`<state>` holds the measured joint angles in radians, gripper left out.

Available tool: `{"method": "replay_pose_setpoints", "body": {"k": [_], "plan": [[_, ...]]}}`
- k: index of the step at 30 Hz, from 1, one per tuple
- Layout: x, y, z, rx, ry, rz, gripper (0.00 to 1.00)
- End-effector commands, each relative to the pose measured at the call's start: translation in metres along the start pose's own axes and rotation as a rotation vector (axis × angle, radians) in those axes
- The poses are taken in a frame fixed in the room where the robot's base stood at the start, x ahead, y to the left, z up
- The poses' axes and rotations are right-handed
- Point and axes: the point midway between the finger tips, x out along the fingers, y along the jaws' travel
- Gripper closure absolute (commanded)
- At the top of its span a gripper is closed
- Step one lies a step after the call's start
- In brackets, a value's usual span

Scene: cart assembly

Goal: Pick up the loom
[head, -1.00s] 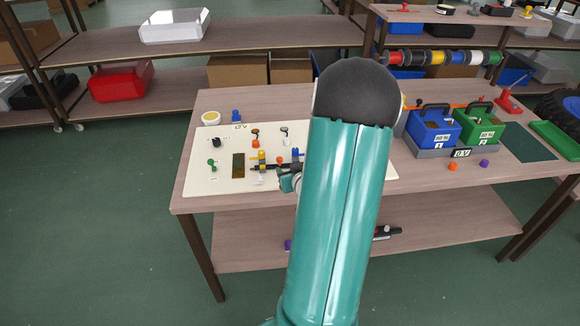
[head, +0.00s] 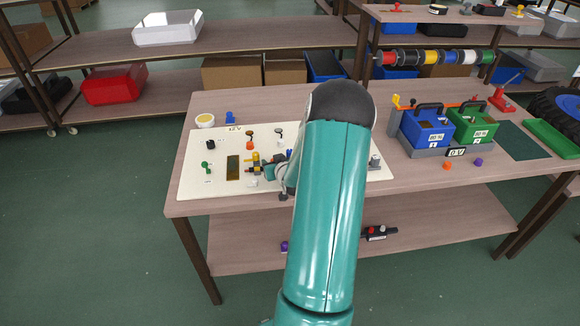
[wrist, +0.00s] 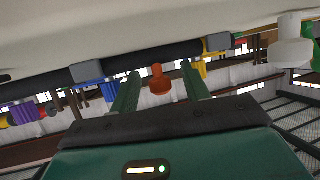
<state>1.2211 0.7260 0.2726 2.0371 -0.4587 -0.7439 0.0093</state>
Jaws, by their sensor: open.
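The loom shows in the wrist view as a black sleeved cable (wrist: 150,58) with grey bands, running across the picture along the cream board (wrist: 130,18). Purple, blue and yellow parts show along it. My gripper (wrist: 160,72) is open, its two green fingers apart and pointing towards the cable. An orange peg shows between the fingers; I cannot tell whether the fingers touch anything. In the head view my gripper (head: 274,171) is low over the board (head: 205,183), beside a yellow part (head: 255,160). My arm hides much of the board's right side.
A wooden table (head: 210,106) carries the board. Blue (head: 425,129) and green (head: 473,126) boxes stand to the right, with small orange (head: 446,166) and purple (head: 478,162) pieces in front. A white peg (wrist: 290,45) stands close at right in the wrist view. Shelves stand behind.

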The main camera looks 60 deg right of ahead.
Motion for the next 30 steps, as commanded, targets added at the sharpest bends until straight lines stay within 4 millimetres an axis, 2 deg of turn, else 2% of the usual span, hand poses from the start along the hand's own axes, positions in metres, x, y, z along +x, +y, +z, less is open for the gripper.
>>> {"method": "replay_pose_setpoints", "body": {"k": [2, 6, 9, 20, 28, 30], "plan": [[0.0, 0.0, 0.0, 0.0, 0.0, 0.0, 0.55], [0.0, 0.0, 0.0, 0.0, 0.0, 0.0, 0.83], [0.0, 0.001, 0.0, 0.0, 0.0, 0.0, 1.0], [-0.002, 0.001, -0.004, -0.002, 0.002, 0.0, 1.0], [-0.013, 0.001, -0.031, -0.004, 0.005, 0.001, 1.0], [-0.025, 0.002, -0.037, -0.002, 0.004, 0.003, 1.0]]}}
